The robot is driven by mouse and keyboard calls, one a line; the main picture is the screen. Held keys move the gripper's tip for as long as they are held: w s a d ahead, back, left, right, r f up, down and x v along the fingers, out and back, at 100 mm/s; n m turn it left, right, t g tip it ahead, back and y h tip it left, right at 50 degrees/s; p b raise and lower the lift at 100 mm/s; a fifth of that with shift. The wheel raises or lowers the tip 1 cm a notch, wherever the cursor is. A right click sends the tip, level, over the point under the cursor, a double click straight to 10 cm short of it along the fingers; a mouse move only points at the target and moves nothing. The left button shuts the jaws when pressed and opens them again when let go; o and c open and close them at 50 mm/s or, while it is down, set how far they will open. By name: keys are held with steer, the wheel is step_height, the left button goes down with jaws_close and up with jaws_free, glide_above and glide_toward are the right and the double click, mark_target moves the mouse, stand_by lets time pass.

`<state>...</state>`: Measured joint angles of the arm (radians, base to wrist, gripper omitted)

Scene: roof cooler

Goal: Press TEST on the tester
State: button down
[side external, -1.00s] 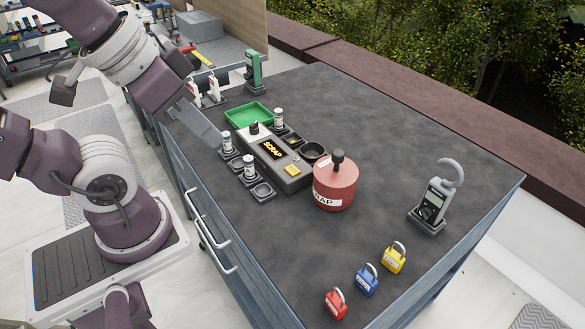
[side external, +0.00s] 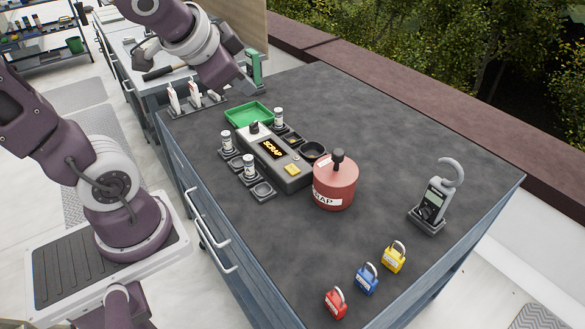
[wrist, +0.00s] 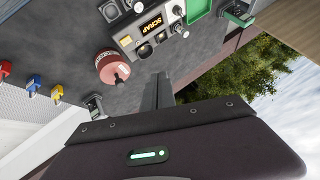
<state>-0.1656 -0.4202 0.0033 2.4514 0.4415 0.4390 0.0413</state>
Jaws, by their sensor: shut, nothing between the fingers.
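The tester also shows near the top of the wrist view (wrist: 148,28). My gripper (side external: 249,86) is shut and empty, behind the tester and beside a green stand (side external: 254,66). Its fingers (wrist: 162,78) point toward the bench in the wrist view, apart from the tester.
Small white-topped cylinders (side external: 249,166) stand in holders around the tester. A red SCRAP pot (side external: 334,187) sits close to its near end, and a green tray (side external: 249,114) beyond it. A clamp meter (side external: 433,203) and padlocks (side external: 367,281) stand on the right; bench between is clear.

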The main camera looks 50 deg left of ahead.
steer(key=w+a+f+m+t, duration=0.1)
steer(key=w+a+f+m, duration=0.25)
steer(key=w, duration=0.35)
steer(key=m+h, duration=0.7)
steer(key=m, duration=0.1)
glide_above(288, 169)
step_height(288, 169, down, 9)
steer(key=shift+d, duration=0.1)
steer(key=shift+f, duration=4.45)
steer(key=shift+f, duration=0.4)
